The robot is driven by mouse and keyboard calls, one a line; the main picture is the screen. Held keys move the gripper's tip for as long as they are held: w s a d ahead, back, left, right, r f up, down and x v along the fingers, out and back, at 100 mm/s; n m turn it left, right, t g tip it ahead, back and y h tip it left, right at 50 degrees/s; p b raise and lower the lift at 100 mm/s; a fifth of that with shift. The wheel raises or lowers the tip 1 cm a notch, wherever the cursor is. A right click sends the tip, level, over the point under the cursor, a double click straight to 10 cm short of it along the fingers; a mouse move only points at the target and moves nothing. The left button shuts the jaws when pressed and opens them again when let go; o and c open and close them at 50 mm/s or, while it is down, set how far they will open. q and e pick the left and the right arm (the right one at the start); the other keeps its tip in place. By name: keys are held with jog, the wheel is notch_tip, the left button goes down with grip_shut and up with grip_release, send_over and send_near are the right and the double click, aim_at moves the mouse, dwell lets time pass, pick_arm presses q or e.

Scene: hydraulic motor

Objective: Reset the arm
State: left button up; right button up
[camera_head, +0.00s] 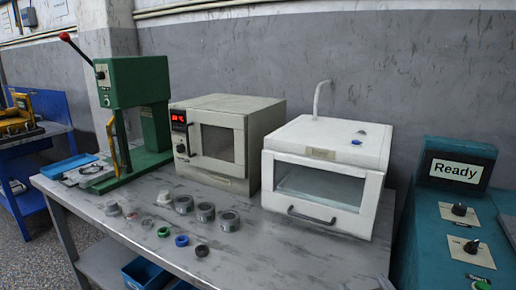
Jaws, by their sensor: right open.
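My left gripper is not in view. The grey metal table (285,262) carries a green press (135,85) with a red-knobbed lever, a beige oven (222,140) with a red display, and a white box (325,170) with a window and front handle. Both doors look closed.
Several grey rings (206,212), small green, blue and black rings (182,240), and pale parts (113,208) lie on the table's front left half. A teal console (458,200) reading "Ready" stands at right. A blue workbench (45,145) stands at far left.

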jog(key=s+f+g+y, duration=0.1)
jog(key=s+f+g, duration=0.45)
jog(key=s, duration=0.55)
jog(key=s+f+g+y, duration=0.1)
jog(key=s+f+g, duration=0.45)
jog(key=s, duration=0.45)
jog(key=w+a+f+t+y, duration=0.1)
jog(key=w+a+f+t, duration=0.1)
jog(key=w+f+t, duration=0.5)
jog(key=shift+a+f, duration=0.2)
jog(key=shift+f, duration=0.9)
